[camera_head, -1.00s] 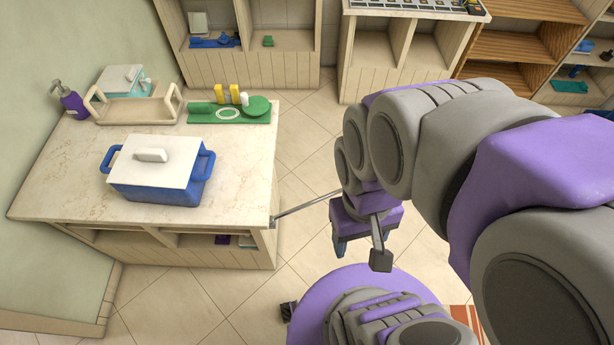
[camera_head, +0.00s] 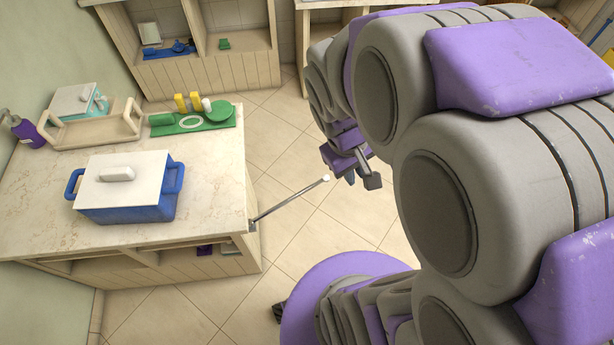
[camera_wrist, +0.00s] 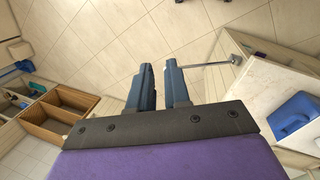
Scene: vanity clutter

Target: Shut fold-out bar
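The fold-out bar (camera_head: 290,200) is a thin metal rod with a pale knob at its free end. It is hinged at the front right corner of the counter (camera_head: 35,215) and sticks out over the floor. My gripper (camera_head: 352,172) is just beyond the knob, up and right of it in the head view. In the wrist view my gripper (camera_wrist: 159,72) is open, with a gap between its blue fingers. There the bar (camera_wrist: 208,64) runs from the counter towards the outer side of the right finger. Its end is hidden or touching there; I cannot tell which.
On the counter stand a blue pot with a white lid (camera_head: 125,188), a wooden tray (camera_head: 95,131), a purple pump bottle (camera_head: 28,133) and a green board (camera_head: 190,122). Open shelving (camera_head: 205,80) stands behind. The floor right of the counter is clear.

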